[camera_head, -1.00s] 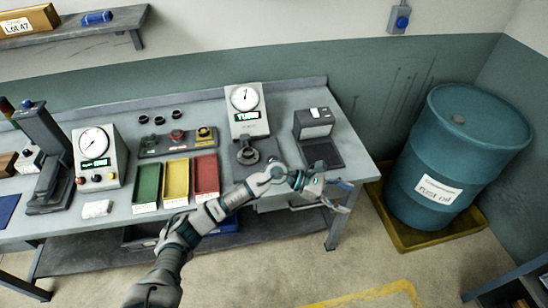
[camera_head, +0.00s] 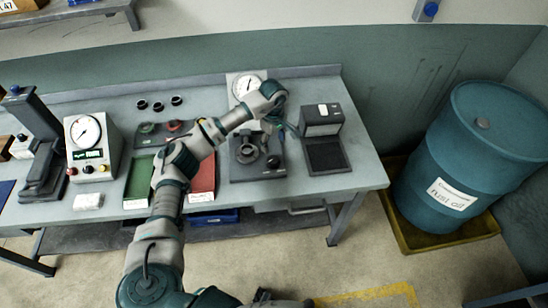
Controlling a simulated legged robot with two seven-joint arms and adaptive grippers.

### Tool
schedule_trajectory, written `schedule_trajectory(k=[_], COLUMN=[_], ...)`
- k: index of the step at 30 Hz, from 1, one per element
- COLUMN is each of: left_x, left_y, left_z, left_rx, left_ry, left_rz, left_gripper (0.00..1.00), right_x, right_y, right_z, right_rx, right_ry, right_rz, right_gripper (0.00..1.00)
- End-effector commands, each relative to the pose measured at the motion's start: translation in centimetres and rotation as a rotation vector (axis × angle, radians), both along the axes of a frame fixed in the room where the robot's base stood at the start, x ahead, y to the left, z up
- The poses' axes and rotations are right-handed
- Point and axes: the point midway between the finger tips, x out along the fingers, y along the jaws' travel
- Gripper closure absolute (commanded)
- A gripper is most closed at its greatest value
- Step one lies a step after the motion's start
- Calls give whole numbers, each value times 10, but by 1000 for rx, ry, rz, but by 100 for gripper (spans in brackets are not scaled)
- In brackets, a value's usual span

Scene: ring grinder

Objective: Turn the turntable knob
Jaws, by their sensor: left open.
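The turntable (camera_head: 246,149) is a dark round piece on a dark base plate (camera_head: 258,173), at the right-middle of the bench. A small dark knob-like part (camera_head: 273,161) shows at its right side; it is too small to make out clearly. My left gripper (camera_head: 285,124) is open, behind and to the right of the turntable, in front of the gauge box. Its fingers are small and partly hidden by my wrist. It looks apart from the turntable and holds nothing I can see. My right gripper is not in view.
The dial gauge (camera_head: 243,84) stands behind my wrist, its display hidden. A dark grey box device (camera_head: 321,120) stands close to the right of my gripper. Green (camera_head: 139,180) and red (camera_head: 203,180) trays lie left, partly under my arm. An oil drum (camera_head: 470,155) stands right of the bench.

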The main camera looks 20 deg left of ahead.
Motion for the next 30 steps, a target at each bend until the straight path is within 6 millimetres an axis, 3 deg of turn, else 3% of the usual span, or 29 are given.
schedule_trajectory(k=[6, 12, 18, 26, 30], left_x=[-2, -2, -1, -1, -1], left_y=[-1, -1, -1, -1, -1], left_z=[-51, -85, -100, -100, -100], left_rx=[-2, -3, -2, -2, -2], left_ry=[1, -2, -2, -3, -3], left_rz=[-1, 0, -1, -1, -1], left_gripper=[28, 28, 28, 28, 60], right_x=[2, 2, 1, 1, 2], right_y=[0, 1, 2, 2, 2], right_z=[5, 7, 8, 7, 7], right_rx=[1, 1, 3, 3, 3], right_ry=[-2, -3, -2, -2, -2], right_rz=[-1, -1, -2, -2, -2], right_gripper=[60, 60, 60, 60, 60])
